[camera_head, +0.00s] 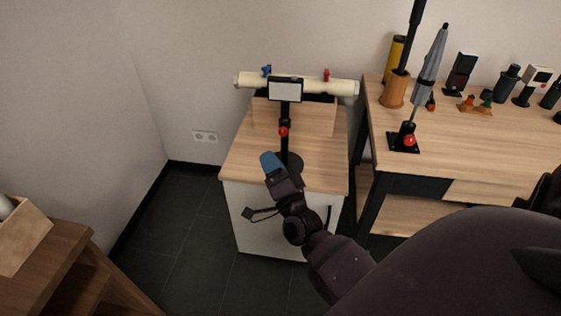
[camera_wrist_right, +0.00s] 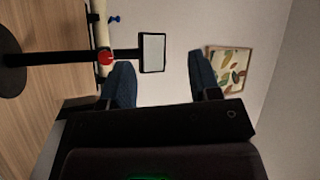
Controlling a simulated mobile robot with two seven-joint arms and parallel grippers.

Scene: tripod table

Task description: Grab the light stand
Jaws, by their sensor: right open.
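The light stand (camera_head: 285,121) is upright on the small cabinet. It has a round black base, a black post with a red knob and a pale rectangular panel (camera_head: 285,92) on top. In the right wrist view the stand (camera_wrist_right: 62,58) lies sideways, base at left, panel (camera_wrist_right: 152,53) at its right end. My right gripper (camera_head: 271,163) is in front of the stand's lower part, its blue fingers hiding some of the base. In the wrist view its two fingers (camera_wrist_right: 163,75) are apart with nothing held between them; the panel shows beyond the gap. My left gripper is not in view.
A cream roll (camera_head: 310,86) with blue and red clamps lies on a wooden box (camera_head: 311,117) behind the stand. The cabinet (camera_head: 250,160) has bare top left of the stand. A workbench (camera_head: 475,150) with tools and an umbrella (camera_head: 430,70) stands at right.

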